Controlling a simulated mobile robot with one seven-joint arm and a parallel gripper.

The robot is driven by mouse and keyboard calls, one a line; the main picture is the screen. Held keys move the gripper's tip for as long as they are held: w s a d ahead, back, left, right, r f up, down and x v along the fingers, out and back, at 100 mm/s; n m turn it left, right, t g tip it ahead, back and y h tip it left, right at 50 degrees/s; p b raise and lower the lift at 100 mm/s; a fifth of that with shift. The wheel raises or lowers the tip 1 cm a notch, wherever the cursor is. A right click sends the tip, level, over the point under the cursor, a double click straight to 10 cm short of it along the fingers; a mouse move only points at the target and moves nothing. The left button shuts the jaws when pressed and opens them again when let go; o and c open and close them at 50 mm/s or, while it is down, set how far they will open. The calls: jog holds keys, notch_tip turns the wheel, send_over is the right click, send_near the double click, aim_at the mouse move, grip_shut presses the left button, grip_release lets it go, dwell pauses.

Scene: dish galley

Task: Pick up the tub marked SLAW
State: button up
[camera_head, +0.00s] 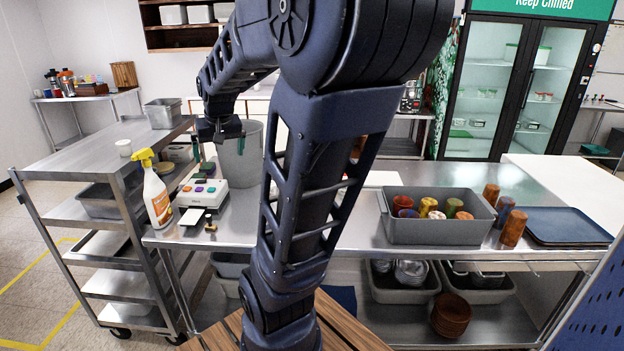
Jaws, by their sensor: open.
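I cannot read the word SLAW on any tub in this view. Small pale tubs (483,93) with green markings stand on the shelves of the glass-door fridge (499,75), too small to read. My gripper (221,148) points down at the left, over the steel counter near a grey bin (240,165). It is open, and I see nothing held in it. My arm crosses the middle of the view and hides part of the counter and the back wall.
A spray bottle (156,194) and a device with coloured buttons (203,193) stand on the counter's left end. A grey crate of cups (436,231) and blue trays (566,226) fill its right side. A steel cart (75,164) stands left.

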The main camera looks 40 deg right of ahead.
jog(key=w+d+f+m, duration=0.2)
jog(key=w+d, duration=0.3)
jog(key=d, duration=0.3)
jog(key=w+d+f+m+h, duration=0.1)
jog(key=w+d+f, duration=0.2)
jog(key=w+d, duration=0.3)
jog(key=w+d+f+m, duration=0.2)
jog(key=w+d, duration=0.1)
jog(key=d, duration=0.6)
jog(key=d+f+m, duration=0.1)
jog(key=d+f, duration=0.3)
jog(key=d, duration=0.3)
jog(key=d+f+m+g+h, duration=0.1)
jog(key=d+f, duration=0.4)
jog(key=d, duration=0.3)
jog(key=w+d+f+m+g, duration=0.1)
jog(key=d+f, duration=0.4)
jog(key=d, duration=0.3)
jog(key=shift+d+f+h, duration=0.15)
jog(key=shift+f+h, duration=0.1)
jog(key=shift+h, duration=0.15)
jog(key=shift+d+f, duration=0.35)
jog(key=shift+f, duration=0.05)
jog(key=shift+x, duration=5.2)
jog(key=shift+d, duration=0.1)
jog(key=shift+c, duration=0.2)
jog(key=shift+r, duration=0.1)
jog(key=c, duration=1)
